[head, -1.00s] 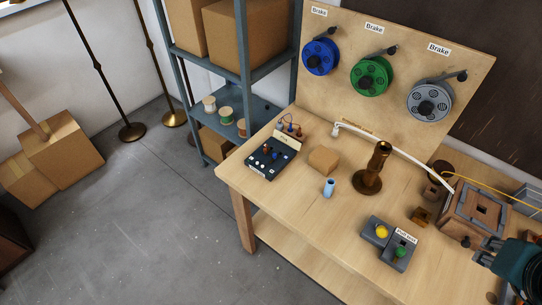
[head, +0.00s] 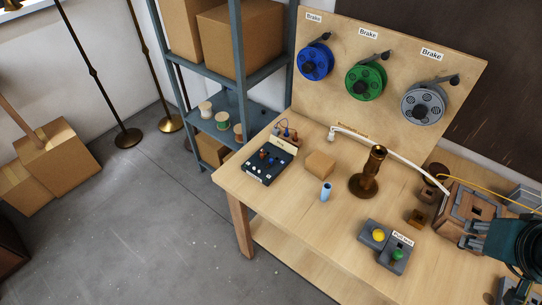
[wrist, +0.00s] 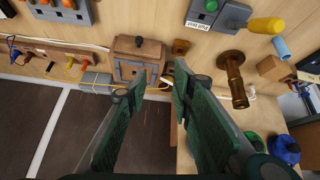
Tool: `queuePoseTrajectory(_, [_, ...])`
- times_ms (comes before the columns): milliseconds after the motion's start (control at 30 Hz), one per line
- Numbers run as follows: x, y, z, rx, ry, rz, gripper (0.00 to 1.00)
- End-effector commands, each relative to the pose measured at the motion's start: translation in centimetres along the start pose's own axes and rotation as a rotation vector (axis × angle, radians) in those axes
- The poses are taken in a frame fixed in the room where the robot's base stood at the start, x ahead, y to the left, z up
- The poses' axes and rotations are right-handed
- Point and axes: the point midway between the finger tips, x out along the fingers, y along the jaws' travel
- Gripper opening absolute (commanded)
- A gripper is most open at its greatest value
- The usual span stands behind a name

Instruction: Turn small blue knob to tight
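I cannot clearly pick out a small blue knob; candidates are small. A blue reel (head: 316,63) hangs on the back board under a "Brake" label, with a dark knob at its hub. It also shows in the wrist view (wrist: 285,148). A small light-blue cylinder (head: 326,191) stands on the bench, also in the wrist view (wrist: 281,47). A control panel (head: 268,162) has tiny knobs and a blue-topped post behind it. My gripper (wrist: 157,88) has its green fingers apart with nothing between them. In the head view it is at the right, beside the wooden box (head: 452,218).
A brass lamp stem (head: 370,170) stands mid-bench. Green (head: 366,82) and grey (head: 423,103) reels hang on the board. A white cable and yellow wire cross the bench's right half. The bench's front left is clear.

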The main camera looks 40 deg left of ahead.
Motion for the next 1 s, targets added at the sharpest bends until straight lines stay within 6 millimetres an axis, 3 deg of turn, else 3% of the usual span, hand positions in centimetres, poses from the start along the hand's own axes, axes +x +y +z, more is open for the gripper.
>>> queuePoseTrajectory(500, [1.3,-7.1,-7.3,-0.392,-0.082,-0.101,0.24])
queuePoseTrajectory(1000, [3.7,-15.9,-12.5,-0.777,-0.143,-0.208,0.24])
